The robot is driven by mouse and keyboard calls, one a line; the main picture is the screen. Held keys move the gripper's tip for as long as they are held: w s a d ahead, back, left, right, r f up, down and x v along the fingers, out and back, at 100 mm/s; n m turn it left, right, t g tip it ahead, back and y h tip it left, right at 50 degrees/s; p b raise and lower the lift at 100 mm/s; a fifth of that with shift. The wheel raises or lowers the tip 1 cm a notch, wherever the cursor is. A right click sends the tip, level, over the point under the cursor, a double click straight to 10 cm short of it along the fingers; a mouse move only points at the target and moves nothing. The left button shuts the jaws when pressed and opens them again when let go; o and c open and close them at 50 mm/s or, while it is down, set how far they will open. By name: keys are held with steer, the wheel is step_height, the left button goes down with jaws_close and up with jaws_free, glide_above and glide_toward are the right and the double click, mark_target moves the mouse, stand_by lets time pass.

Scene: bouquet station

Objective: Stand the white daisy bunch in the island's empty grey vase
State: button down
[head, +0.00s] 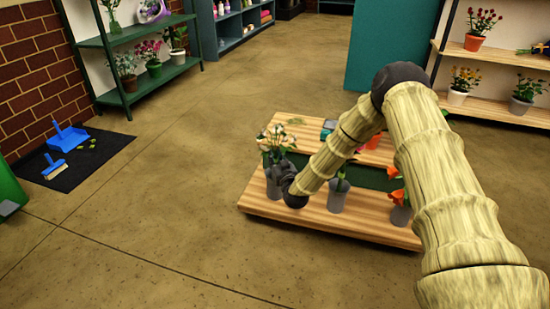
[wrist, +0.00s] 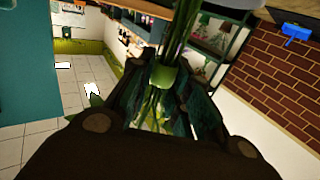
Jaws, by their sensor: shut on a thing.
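The white daisy bunch (head: 278,136) shows white heads and green leaves upright above the island's left part. My gripper (head: 286,174) is beside its stems, low over the front shelf. In the wrist view my gripper (wrist: 162,92) is shut on the green stems (wrist: 163,76), at a green band. A grey vase (head: 273,188) stands at the left of the island's lower shelf, just below the bunch and partly hidden by my gripper. I cannot tell whether the stems are inside it.
The wooden island (head: 322,221) also bears a grey vase with a green stem (head: 338,197) and a grey vase with orange flowers (head: 400,214). A dark mat (head: 105,148) with a blue dustpan (head: 67,137) lies at the left. The floor between is clear.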

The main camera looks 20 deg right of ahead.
steer(key=shift+f, duration=0.55)
stand_by(0.9)
steer(key=c, duration=1.3)
jaws_free()
steer(key=shift+o, duration=0.2)
